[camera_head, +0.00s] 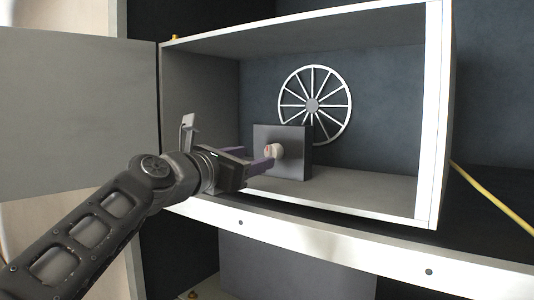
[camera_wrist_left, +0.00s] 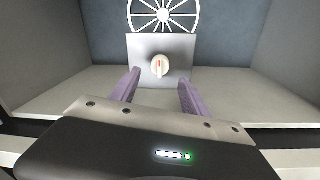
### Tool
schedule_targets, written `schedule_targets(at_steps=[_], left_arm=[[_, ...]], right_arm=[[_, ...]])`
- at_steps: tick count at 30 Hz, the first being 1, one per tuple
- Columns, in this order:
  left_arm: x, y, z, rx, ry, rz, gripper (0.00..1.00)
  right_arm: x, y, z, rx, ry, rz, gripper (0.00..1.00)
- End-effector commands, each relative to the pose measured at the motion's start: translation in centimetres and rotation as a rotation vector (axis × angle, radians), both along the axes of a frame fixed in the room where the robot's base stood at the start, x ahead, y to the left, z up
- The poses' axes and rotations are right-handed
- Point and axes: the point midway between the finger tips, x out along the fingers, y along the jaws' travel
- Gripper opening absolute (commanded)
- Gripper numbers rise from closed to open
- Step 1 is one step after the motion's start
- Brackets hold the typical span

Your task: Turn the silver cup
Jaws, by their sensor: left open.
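The silver cup (camera_head: 274,151) is a small pale round knob on the front of a grey box (camera_head: 295,166) inside the open rack compartment. In the left wrist view the cup (camera_wrist_left: 160,66) sits at the middle of the box's face (camera_wrist_left: 142,48). My left gripper (camera_head: 268,159) reaches into the compartment from the left, its purple fingers close to the cup. In the left wrist view the fingers (camera_wrist_left: 157,88) are spread apart, with the cup beyond and between them. Nothing is held. My right gripper is not in view.
A white spoked wheel (camera_head: 315,104) is on the compartment's back wall behind the box. The compartment has a white frame (camera_head: 434,120) at right and an open grey door (camera_head: 80,112) at left. A yellow cable (camera_head: 492,198) runs at right. The compartment floor right of the box is clear.

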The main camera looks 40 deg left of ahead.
Motion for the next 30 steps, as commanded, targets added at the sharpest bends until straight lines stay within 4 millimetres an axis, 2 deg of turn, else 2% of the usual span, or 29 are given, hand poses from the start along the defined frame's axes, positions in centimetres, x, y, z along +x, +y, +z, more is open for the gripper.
schedule_targets(at_steps=[6, 12, 22, 30], left_arm=[[3.5, 0.1, 0.2, -0.001, 0.002, -0.003, 0.54], [5.8, 0.3, 0.1, -0.001, 0.001, -0.001, 0.54], [6.3, 0.4, 0.0, 0.0, 0.0, 0.0, 0.54], [6.2, 0.4, 0.0, 0.0, 0.0, 0.0, 0.33]], right_arm=[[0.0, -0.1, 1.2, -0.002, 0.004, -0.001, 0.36], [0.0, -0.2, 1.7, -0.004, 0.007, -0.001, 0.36], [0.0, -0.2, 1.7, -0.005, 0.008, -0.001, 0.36], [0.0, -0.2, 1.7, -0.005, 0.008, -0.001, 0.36]])
